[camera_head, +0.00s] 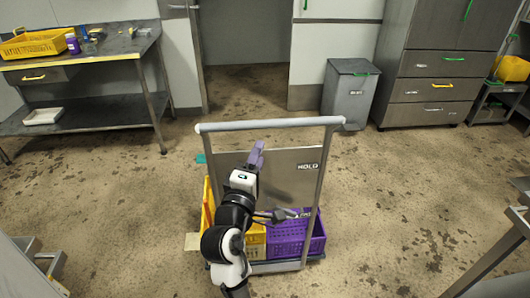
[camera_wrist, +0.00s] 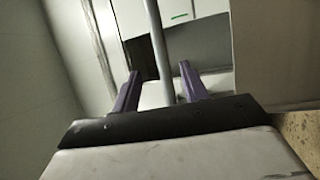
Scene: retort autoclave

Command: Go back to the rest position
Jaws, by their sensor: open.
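My gripper (camera_head: 257,158) is at the end of my raised arm, in front of the trolley's upright panel in the head view. In the wrist view its two purple fingers (camera_wrist: 160,92) stand apart with nothing held between them. A grey bar runs behind the fingers there, and I cannot tell how far off it is. The trolley (camera_head: 270,124) has a pale handle bar across the top and a panel marked HOLD.
The trolley carries a purple crate (camera_head: 288,240) and a yellow crate (camera_head: 254,246), partly hidden by my arm. A steel table (camera_head: 100,48) stands at left, with a yellow tray (camera_head: 36,43). A grey bin (camera_head: 349,92) and drawer cabinet (camera_head: 432,90) stand behind.

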